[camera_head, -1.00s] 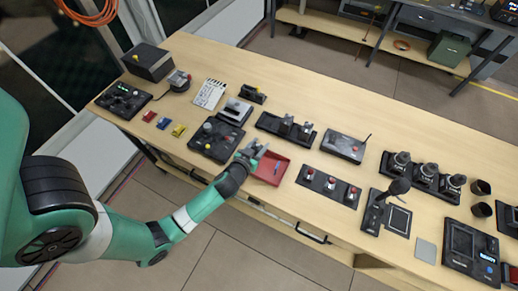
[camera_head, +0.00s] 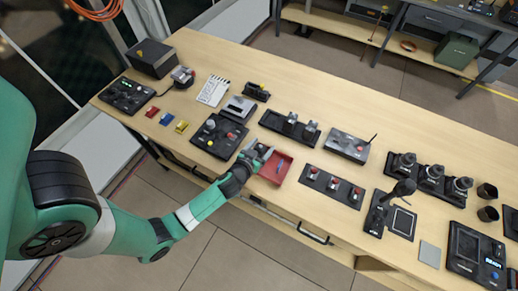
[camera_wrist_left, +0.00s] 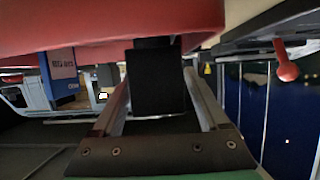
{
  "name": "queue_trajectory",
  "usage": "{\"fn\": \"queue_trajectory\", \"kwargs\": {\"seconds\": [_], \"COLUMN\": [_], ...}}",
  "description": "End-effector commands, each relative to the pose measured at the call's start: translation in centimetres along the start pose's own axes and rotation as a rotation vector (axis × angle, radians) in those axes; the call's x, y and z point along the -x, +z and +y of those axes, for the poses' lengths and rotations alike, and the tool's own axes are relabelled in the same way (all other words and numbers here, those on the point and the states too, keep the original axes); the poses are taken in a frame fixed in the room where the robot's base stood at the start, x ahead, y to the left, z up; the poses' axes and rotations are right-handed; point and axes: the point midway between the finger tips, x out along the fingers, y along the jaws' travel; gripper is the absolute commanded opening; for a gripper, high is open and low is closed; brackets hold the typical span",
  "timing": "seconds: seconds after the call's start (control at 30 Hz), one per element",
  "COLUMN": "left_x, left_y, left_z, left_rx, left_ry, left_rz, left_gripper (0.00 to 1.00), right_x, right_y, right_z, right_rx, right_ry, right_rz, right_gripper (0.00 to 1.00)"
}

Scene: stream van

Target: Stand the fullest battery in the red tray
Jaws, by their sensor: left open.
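The red tray (camera_head: 272,178) sits near the front edge of the bench. A small grey-blue shape (camera_head: 279,167) shows inside it; I cannot tell what it is. My left gripper (camera_head: 262,154) is open at the tray's left rear side. In the left wrist view a broad red surface, apparently the tray (camera_wrist_left: 110,25), fills the top. A dark block (camera_wrist_left: 157,85) shows between the gripper fingers; I cannot tell whether it is held. Small red (camera_head: 152,112), blue (camera_head: 166,118) and yellow (camera_head: 181,126) pieces, possibly batteries, lie left of the tray. Their charge is unreadable. My right gripper is out of view.
A black panel with knobs (camera_head: 218,137) stands just left of the gripper. A panel with red buttons (camera_head: 331,186) lies right of the tray. A twin-socket black unit (camera_head: 289,127) is behind it. Little bare bench surrounds the tray.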

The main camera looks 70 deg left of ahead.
Motion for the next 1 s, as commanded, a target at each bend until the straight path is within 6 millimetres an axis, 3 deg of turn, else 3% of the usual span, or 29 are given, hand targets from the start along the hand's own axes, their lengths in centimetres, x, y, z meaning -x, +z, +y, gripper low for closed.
{"fn": "queue_trajectory", "kwargs": {"seconds": [0.17,0.4,0.53,0.7,1.0], "left_x": [2.4,8.3,10.7,12.1,12.1], "left_y": [-0.1,0.0,0.0,-0.1,-0.2], "left_z": [0.1,0.2,0.2,0.0,0.0], "left_rx": [-0.002,-0.005,-0.004,-0.001,0.000], "left_ry": [0.003,0.006,0.006,0.001,0.000], "left_rz": [-0.001,-0.001,-0.001,0.000,0.000], "left_gripper": [0.77,0.77,0.77,0.77,0.77], "right_x": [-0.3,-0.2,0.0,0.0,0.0], "right_y": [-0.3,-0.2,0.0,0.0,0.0], "right_z": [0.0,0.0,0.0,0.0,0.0], "right_rx": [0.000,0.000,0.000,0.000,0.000], "right_ry": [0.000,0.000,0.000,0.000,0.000], "right_rz": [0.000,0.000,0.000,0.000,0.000], "right_gripper": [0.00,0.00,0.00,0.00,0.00]}}
